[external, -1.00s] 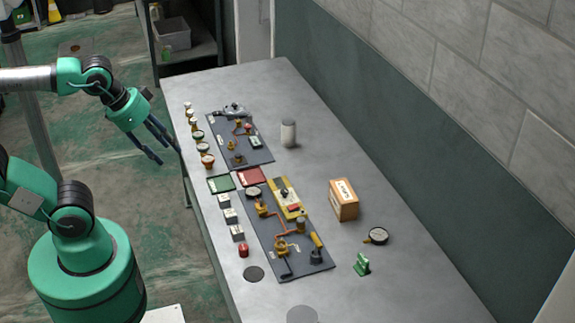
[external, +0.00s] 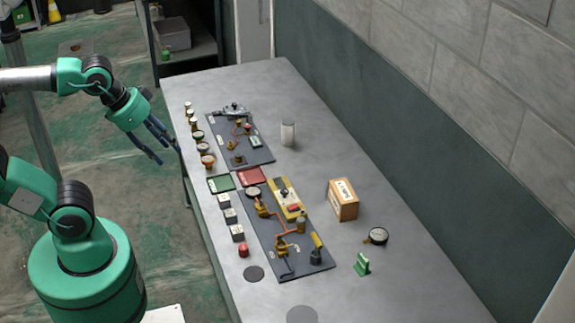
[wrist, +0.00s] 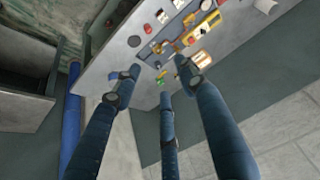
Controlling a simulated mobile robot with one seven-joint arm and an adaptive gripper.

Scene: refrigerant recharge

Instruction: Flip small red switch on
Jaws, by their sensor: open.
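A small red part (external: 293,208), which looks like the switch, sits on a yellow plate (external: 281,190) on the nearer dark panel (external: 261,226). It is too small to tell its position. In the wrist view, red (wrist: 190,19) shows on the yellow plate near the top. My gripper (external: 161,143) has its fingers spread and empty, hanging beyond the table's left edge, well apart from the panel. In the wrist view my gripper (wrist: 160,78) shows three blue fingers with nothing between them.
The grey table (external: 395,275) also holds a farther dark panel (external: 260,155), a white cylinder (external: 288,133), a box (external: 344,199), a round gauge (external: 377,236) and a green part (external: 362,264). White blocks and a red knob (external: 243,250) line the left side.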

